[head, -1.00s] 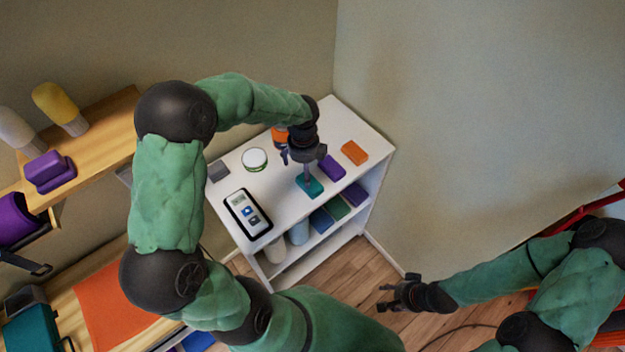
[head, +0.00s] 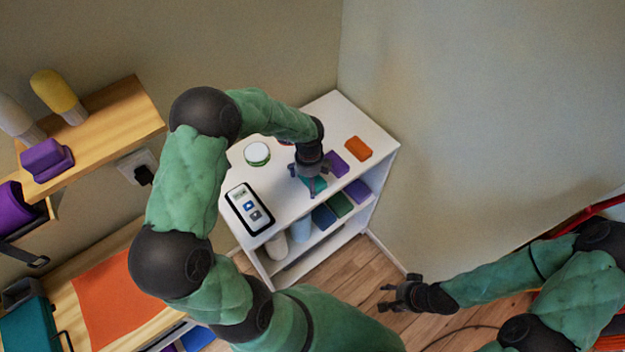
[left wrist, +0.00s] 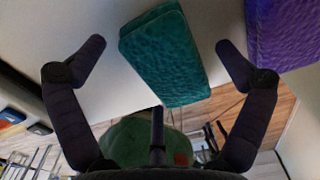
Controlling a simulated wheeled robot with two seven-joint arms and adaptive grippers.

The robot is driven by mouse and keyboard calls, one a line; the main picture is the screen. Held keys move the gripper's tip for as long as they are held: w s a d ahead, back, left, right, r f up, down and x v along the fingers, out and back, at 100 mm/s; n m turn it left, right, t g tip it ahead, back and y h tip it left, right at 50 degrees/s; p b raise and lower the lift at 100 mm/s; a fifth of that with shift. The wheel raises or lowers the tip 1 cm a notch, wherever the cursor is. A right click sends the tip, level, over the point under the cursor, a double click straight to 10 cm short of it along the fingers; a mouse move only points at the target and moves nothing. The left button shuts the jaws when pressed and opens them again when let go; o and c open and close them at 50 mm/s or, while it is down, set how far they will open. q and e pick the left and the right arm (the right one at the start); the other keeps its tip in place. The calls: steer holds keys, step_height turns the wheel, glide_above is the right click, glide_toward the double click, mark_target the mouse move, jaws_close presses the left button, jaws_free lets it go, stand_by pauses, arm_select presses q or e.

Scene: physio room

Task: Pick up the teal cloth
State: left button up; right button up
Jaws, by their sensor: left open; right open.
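The teal cloth (head: 314,185) is a small folded block on the white shelf top, near its front edge. My right gripper (head: 388,297) is open and empty, above the floor to the right of the shelf.
A purple cloth (head: 337,164) lies right beside the teal one, and an orange cloth (head: 358,148) lies further right. A device with a screen (head: 249,209) and a round white-lidded tub (head: 257,154) are to the left on the white shelf unit (head: 284,212). A wall stands behind.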

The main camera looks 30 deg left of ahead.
arm_select(q)
steer(key=c, duration=1.2)
steer(key=shift+r, duration=0.1)
steer(key=shift+r, duration=0.65)
steer(key=s+d+r+p, duration=0.2)
steer(key=s+r, duration=0.2)
steer(key=r, duration=0.4)
steer(key=shift+s, duration=0.3)
steer(key=s+d+r+p, duration=0.1)
steer(key=s+d+r, duration=0.2)
steer(key=s, duration=0.5)
steer(key=shift+s+d+r+p, duration=0.15)
steer(key=shift+r+p, duration=0.1)
steer(key=shift+p, duration=0.05)
steer(key=shift+o, duration=1)
steer(key=shift+c, duration=0.4)
